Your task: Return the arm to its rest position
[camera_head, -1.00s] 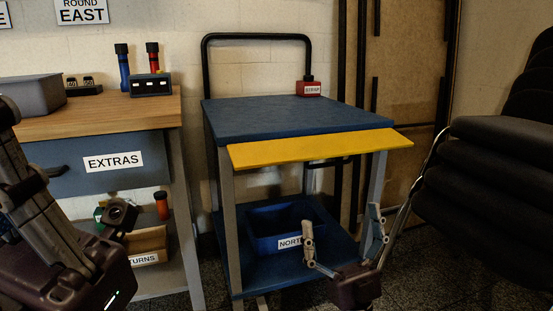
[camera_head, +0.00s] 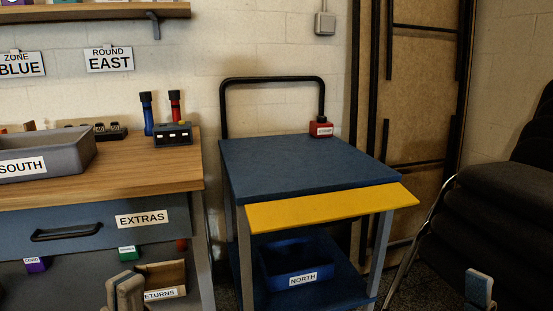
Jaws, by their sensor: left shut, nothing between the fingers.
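My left gripper (camera_head: 125,292) shows at the bottom edge, lower left. Its pale fingertips are close together, shut, with nothing held. It overlaps the picture of the lower shelf, just left of the RETURNS box (camera_head: 166,278). A grey-blue fingertip of my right gripper (camera_head: 480,288) shows at the bottom right, in front of the dark chairs. The rest of that gripper is below the frame, so its opening cannot be told. The arm links are out of view.
A blue-topped cart (camera_head: 305,165) with a yellow flap (camera_head: 335,207) stands in the middle, a blue NORTH bin (camera_head: 290,262) on its lower shelf. The wooden bench (camera_head: 130,172) is at left with a grey SOUTH tray (camera_head: 75,152). Stacked chairs (camera_head: 500,210) stand at right.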

